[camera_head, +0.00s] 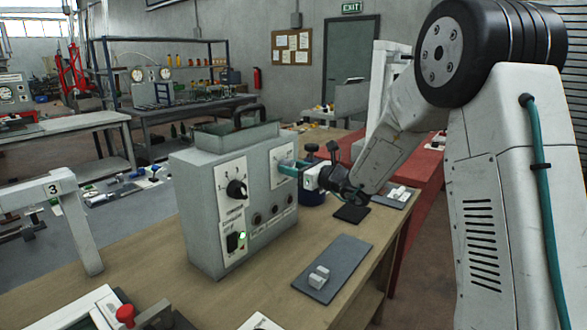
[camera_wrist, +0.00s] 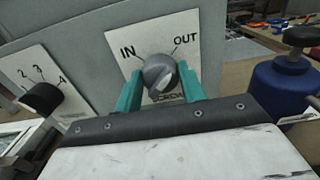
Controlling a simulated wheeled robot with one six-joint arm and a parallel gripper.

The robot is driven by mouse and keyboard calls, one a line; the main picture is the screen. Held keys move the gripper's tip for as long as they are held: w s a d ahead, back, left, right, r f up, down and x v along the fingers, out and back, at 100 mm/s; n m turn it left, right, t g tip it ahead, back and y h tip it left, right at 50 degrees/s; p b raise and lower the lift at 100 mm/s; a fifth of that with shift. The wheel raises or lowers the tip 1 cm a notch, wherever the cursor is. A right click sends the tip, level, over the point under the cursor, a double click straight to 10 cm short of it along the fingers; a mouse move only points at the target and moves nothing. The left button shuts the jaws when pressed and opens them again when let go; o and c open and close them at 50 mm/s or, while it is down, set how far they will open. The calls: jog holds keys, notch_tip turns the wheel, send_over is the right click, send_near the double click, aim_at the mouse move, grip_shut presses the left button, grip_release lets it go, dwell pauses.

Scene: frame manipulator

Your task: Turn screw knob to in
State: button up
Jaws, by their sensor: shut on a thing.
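The screw knob (camera_wrist: 160,73) is a round grey knob on a white plate (camera_wrist: 122,42) on the face of a grey control box (camera_head: 188,190). The plate reads IN at the upper left of the knob, OUT at the upper right and SCREW below. The knob's ridge is slanted, but I cannot tell for sure which label it points to. My gripper (camera_wrist: 159,84) has teal fingers, one on each side of the knob, and is shut on it. In the head view my gripper (camera_head: 287,166) reaches the box from the right and hides the knob.
A black numbered dial (camera_head: 236,189) sits left of the knob, above a switch with a green light (camera_head: 242,236). A blue container with a black top (camera_wrist: 290,85) stands close on the right. A dark plate with a small grey block (camera_head: 318,277) lies in front.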

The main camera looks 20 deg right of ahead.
jog(key=shift+s+a+f+n, duration=0.1)
jog(key=shift+n, duration=4.35)
jog(key=shift+f+n, duration=0.1)
jog(key=shift+n, duration=4.35)
jog(key=o, duration=1)
